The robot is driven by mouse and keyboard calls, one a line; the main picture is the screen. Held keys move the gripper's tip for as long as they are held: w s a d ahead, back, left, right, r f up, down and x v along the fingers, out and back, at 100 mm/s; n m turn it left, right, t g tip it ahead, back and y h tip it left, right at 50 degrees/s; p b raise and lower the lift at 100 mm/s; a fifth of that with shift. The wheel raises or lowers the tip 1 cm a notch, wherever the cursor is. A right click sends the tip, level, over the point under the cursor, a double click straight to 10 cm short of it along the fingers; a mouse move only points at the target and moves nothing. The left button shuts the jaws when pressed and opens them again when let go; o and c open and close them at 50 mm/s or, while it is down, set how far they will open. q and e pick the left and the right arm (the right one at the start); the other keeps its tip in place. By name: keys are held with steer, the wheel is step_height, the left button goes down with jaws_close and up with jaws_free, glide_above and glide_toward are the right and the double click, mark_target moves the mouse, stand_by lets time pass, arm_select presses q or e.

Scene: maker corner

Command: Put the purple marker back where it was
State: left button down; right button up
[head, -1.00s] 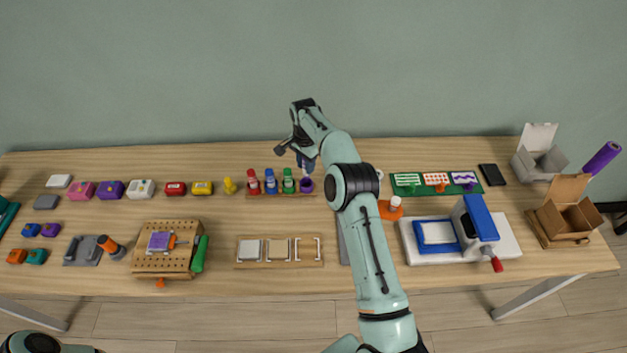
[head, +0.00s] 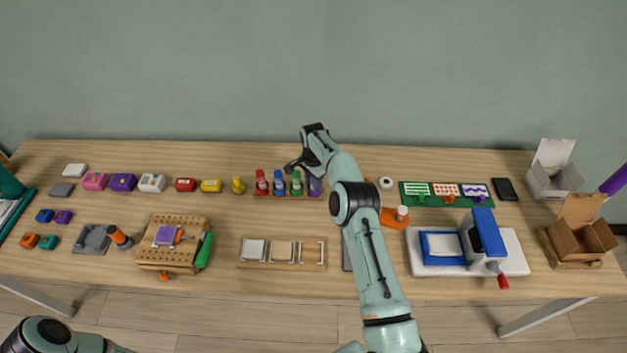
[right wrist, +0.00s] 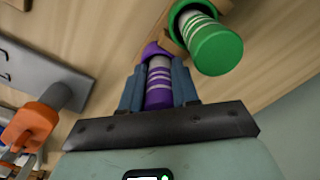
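The purple marker (right wrist: 160,85), with pale bands, is between the fingers of my right gripper (right wrist: 158,70) in the right wrist view. Both fingers appear to touch its sides. Its far end meets a purple round holder (right wrist: 151,50); how deep it sits is hidden. In the head view the purple marker and holder show as one purple shape (head: 315,187) at the right end of the wooden marker rack (head: 270,195), below my right gripper (head: 312,172). My left gripper is out of view; only part of that arm shows at bottom left.
Green (head: 296,182), blue (head: 279,182) and red (head: 261,182) markers stand in the rack, the green one close beside my gripper. An orange tape dispenser (head: 393,220) stands to the right. A wooden tray (head: 283,266) lies in front. Wall space behind is clear.

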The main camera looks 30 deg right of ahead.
steer(key=o, duration=0.4)
steer(key=shift+s+d, duration=0.1)
steer(key=shift+c, duration=0.2)
step_height(320, 180, up, 12)
steer(key=shift+r, duration=0.2)
stand_by(0.3)
